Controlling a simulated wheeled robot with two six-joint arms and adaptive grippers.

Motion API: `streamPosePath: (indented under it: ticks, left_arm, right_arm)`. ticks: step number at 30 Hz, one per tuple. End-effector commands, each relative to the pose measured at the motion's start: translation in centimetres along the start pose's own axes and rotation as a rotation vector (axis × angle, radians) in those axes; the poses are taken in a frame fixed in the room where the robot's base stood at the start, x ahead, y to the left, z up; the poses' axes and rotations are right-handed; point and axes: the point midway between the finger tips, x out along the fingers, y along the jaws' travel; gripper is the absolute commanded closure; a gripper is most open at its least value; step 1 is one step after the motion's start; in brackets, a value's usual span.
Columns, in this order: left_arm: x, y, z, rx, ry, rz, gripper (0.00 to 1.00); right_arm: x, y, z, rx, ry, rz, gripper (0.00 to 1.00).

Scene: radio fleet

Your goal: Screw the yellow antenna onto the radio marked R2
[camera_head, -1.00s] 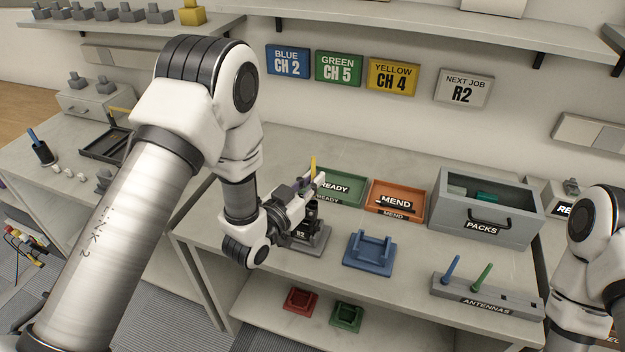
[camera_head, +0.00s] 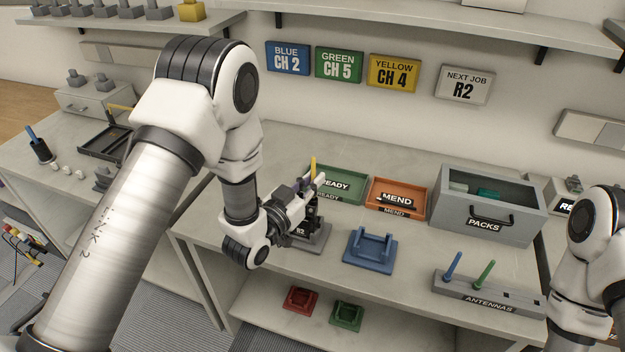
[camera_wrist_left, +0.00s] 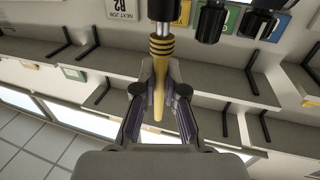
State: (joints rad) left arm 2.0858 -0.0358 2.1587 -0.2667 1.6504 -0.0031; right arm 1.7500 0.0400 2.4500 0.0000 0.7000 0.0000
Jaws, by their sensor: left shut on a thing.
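The yellow antenna (camera_head: 313,164) stands upright between the fingers of my left gripper (camera_head: 318,181), above the radio marked R2 (camera_head: 314,212). The black radio sits in a grey stand (camera_head: 314,240) labelled R2 and is partly hidden by the gripper. In the left wrist view my left gripper (camera_wrist_left: 160,92) is shut on the yellow antenna (camera_wrist_left: 159,75). The antenna's banded base there lines up with a metal stud on the dark radio top (camera_wrist_left: 163,8); I cannot tell how far it is threaded. My right arm shows at the right edge, but its gripper is outside the view.
A blue stand (camera_head: 370,250) is right of the radio. Behind are the green READY tray (camera_head: 349,197), orange MEND tray (camera_head: 374,201) and grey PACKS box (camera_head: 515,232). The ANTENNAS rack (camera_head: 440,283) holds a blue and a green antenna. The bench front middle is clear.

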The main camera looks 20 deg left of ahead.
Motion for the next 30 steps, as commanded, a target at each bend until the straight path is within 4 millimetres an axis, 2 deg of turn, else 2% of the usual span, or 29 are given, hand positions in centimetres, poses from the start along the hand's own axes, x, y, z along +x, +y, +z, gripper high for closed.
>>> streamPosePath:
  ticks: [11, 14, 15, 25, 30]
  left_arm:
    - [0.0, 0.0, 1.1, 0.0, 0.0, 0.0, 1.0]
    - [0.0, 0.0, 1.0, 0.0, 0.0, 0.0, 0.65]
    - [0.0, 0.0, 1.0, 0.0, 0.0, 0.0, 0.61]
    - [-0.3, 0.0, 1.0, -0.001, -0.002, 0.0, 0.61]
    - [-3.0, -0.1, 1.1, -0.003, -0.004, -0.003, 0.61]
  right_arm:
    - [0.9, 0.0, 0.0, 0.0, 0.0, 0.0, 0.6]
    - [0.8, 0.0, 0.0, 0.0, 0.0, 0.0, 0.6]
    - [0.8, 0.0, 0.0, 0.0, 0.0, 0.0, 0.6]
    - [0.8, 0.0, 0.0, 0.0, 0.0, 0.0, 0.6]
    - [0.8, 0.0, 0.0, 0.0, 0.0, 0.0, 0.6]
